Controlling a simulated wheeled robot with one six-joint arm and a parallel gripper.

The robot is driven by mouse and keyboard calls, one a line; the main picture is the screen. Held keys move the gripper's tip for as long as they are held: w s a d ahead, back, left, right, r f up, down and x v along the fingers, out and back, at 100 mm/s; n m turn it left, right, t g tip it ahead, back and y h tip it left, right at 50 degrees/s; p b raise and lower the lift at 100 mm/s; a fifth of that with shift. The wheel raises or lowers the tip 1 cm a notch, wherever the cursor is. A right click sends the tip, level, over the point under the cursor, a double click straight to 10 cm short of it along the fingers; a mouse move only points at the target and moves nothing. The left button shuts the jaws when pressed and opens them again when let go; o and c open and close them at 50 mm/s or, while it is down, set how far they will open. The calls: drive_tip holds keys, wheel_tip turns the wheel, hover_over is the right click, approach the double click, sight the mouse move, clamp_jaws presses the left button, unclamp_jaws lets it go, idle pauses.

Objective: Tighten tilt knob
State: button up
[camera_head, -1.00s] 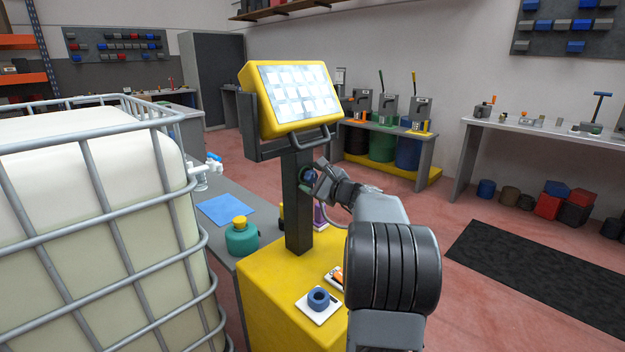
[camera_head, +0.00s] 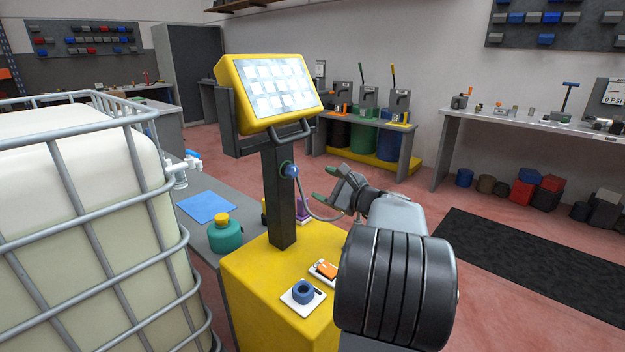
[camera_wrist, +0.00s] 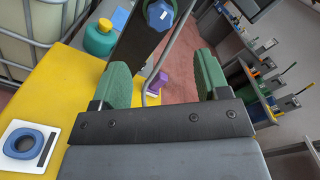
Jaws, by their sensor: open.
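The blue knob (camera_head: 290,170) sits on the right side of the dark upright post (camera_head: 279,210) that carries the tilted yellow screen unit (camera_head: 268,90). In the wrist view the knob (camera_wrist: 160,14) shows faceted at the top edge, partly cut off. My gripper (camera_head: 326,184) is right of the knob, apart from it. Its green-padded fingers are spread with nothing between them, and the wrist view shows the same gap (camera_wrist: 162,78). A thin grey curved cable or hose (camera_head: 318,214) runs from near the knob down toward my gripper.
The yellow pedestal (camera_head: 262,275) bears a blue ring on a white plate (camera_head: 302,297) and an orange item (camera_head: 326,270). A teal jar (camera_head: 226,237) and caged tank (camera_head: 85,220) stand left. Red floor (camera_head: 420,192) is clear right of my gripper.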

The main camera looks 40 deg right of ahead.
drive_tip(key=shift+s+d, duration=0.15)
drive_tip(key=shift+s, duration=0.85)
wheel_tip(320, 180, down, 7)
drive_tip(key=s+a+n+g, duration=0.2)
drive_tip(key=n+g, duration=0.1)
drive_tip(key=g, duration=0.1)
drive_tip(key=s+a+f+n+g+p, duration=0.2)
drive_tip(key=s+a+n+g+p, duration=0.2)
drive_tip(key=a+n+g+p, duration=0.6)
drive_tip(key=s+a+r+n+h+p, duration=0.1)
drive_tip(key=s+a+r+n+p, duration=0.2)
drive_tip(key=a+r+n+p, duration=0.2)
drive_tip(key=s+a+r+n+h+p, duration=0.2)
drive_tip(key=a+r+n+p, duration=0.3)
drive_tip(key=a, duration=0.7)
drive_tip(key=shift+s+a+r+n, duration=0.3)
drive_tip(key=shift+s+r+n, duration=0.2)
drive_tip(key=shift+r+n, duration=0.85)
drive_tip(key=shift+r+m, duration=0.25)
drive_tip(key=shift+m, duration=0.1)
